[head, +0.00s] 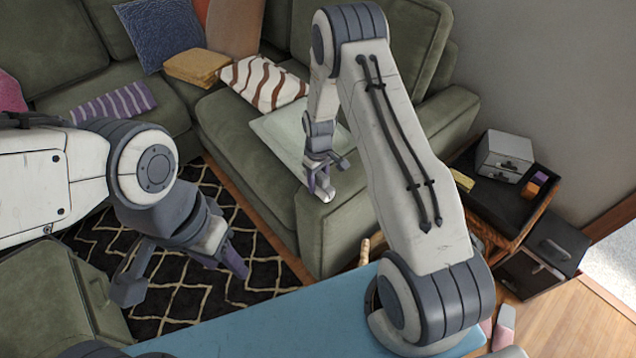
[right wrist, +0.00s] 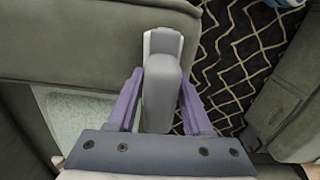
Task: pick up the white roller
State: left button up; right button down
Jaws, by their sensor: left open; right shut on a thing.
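My right gripper (head: 324,178) is at the front of the sofa seat in the head view, pointing down. It is shut on the white roller (head: 327,195), of which only a small white end shows below the fingers. In the right wrist view the roller (right wrist: 161,95) is between the purple fingers (right wrist: 158,110); its near part is grey and a white edge shows at its far end. How far it is above the seat I cannot tell. My left gripper (head: 185,272) is open and empty above the patterned rug.
The green sofa (head: 235,150) carries a pale cushion (head: 280,130), a striped cushion (head: 262,84) and a folded yellow cloth (head: 195,66). A black side table (head: 490,205) with a small white drawer box (head: 503,156) stands at right. The dark rug (head: 275,270) is clear.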

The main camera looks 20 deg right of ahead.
aim_at(322, 173)
jog(key=shift+r, duration=0.55)
jog(key=r, duration=0.2)
jog(key=d+r, duration=0.1)
jog(key=shift+s+r, duration=0.35)
jog(key=shift+r, duration=0.05)
jog(key=s+d+r, duration=0.6)
jog(key=s+d, duration=0.1)
jog(key=shift+d+b, duration=0.4)
jog(key=shift+r, duration=0.1)
